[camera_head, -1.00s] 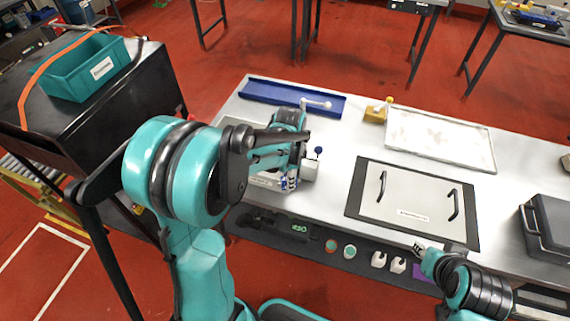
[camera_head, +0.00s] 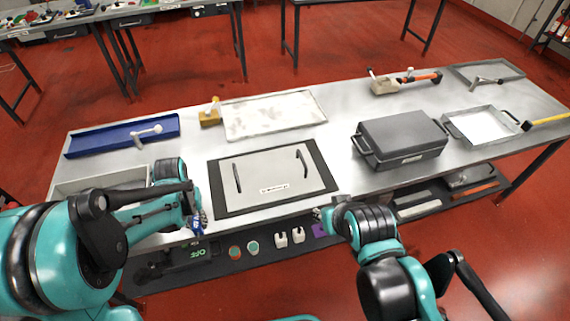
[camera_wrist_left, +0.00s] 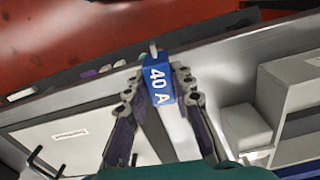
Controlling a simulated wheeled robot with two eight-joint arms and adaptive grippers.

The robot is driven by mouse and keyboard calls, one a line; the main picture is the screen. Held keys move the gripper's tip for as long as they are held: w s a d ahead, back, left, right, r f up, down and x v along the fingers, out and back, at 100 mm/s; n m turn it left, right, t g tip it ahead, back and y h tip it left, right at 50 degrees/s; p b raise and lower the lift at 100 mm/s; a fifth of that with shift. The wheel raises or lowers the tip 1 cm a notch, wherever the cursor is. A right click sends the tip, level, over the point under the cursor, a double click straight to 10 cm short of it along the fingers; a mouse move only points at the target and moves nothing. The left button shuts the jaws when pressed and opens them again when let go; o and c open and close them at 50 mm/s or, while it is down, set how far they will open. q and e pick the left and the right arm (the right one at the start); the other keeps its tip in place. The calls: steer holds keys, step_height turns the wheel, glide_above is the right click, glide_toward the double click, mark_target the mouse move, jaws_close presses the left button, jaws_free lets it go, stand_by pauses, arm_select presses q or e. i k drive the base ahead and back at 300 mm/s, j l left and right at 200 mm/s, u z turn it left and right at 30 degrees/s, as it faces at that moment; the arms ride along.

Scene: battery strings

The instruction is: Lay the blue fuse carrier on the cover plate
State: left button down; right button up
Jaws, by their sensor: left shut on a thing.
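The blue fuse carrier, marked 40 A, shows clearly in the left wrist view (camera_wrist_left: 158,82). My left gripper (camera_wrist_left: 155,88) is shut on it, one finger on each side. In the head view my left gripper (camera_head: 196,222) is near the table's front edge, left of the cover plate, and the fuse carrier (camera_head: 197,229) shows as a small blue patch. The cover plate (camera_head: 268,170) is a flat grey plate with two black handles and a white label, on a black surround. My right gripper (camera_head: 324,214) is by the front edge, right of the plate; its fingers are too small to read.
A grey open box (camera_head: 85,187) stands at the left of the table. A blue tray (camera_head: 95,143), a yellow block (camera_head: 210,115) and a pale panel (camera_head: 275,110) lie behind. A dark grey case (camera_head: 400,140) stands to the right. Bare tabletop separates the plate and case.

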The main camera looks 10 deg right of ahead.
mark_target(272, 180)
steer(key=i+l, duration=0.1)
steer(key=l, duration=0.35)
steer(key=i+l, duration=0.1)
steer(key=l, duration=0.4)
steer(key=i+l, duration=0.1)
steer(key=l, duration=0.35)
steer(key=i+l+u, duration=0.1)
steer(key=i, duration=0.3)
steer(key=l, duration=0.1)
